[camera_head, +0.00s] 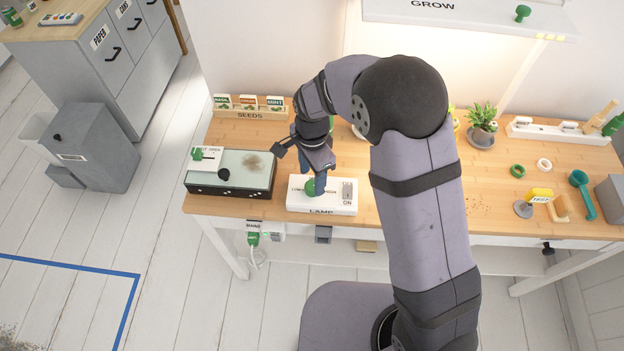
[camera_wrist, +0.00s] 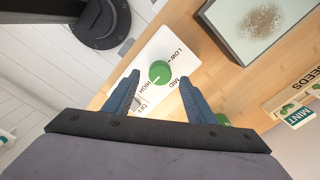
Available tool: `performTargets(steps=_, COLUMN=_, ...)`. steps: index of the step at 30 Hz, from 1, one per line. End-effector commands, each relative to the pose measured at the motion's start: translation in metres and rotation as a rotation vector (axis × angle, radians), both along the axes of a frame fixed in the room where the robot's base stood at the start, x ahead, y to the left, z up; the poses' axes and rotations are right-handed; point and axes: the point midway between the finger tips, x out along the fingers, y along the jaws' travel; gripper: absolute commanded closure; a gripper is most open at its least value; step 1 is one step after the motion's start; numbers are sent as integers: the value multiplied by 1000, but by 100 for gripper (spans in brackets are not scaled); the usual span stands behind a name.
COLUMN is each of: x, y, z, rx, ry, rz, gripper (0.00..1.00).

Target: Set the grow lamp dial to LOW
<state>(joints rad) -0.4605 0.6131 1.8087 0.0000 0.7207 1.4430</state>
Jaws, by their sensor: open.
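The white lamp box (camera_head: 335,207) lies on the wooden desk, marked LAMP, with an OFF/ON switch (camera_head: 347,192) at its right. Its round green dial (camera_wrist: 159,72) has LOW, MID and HIGH printed around it. A pale mark on the dial seems to point to the HIGH side. The dial (camera_head: 310,186) is partly hidden by a finger in the head view. My gripper (camera_wrist: 158,76) is open, its two blue fingers on either side of the dial in the wrist view. I cannot tell whether they touch it. My gripper (camera_head: 319,184) is low over the box.
A glass-topped case (camera_head: 236,187) stands close to the left of the lamp box. The SEEDS rack (camera_head: 249,112) is behind it. The GROW lamp hood (camera_head: 470,15) hangs above.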

Motion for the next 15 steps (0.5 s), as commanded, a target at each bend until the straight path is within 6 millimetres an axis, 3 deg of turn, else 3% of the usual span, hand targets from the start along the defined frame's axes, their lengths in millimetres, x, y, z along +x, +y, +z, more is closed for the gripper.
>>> performTargets(steps=7, x=0, y=0, z=-25, rx=-1, ry=1, rz=1, gripper=49)
performTargets(steps=15, x=0, y=0, z=-32, rx=1, ry=-2, rz=1, gripper=49)
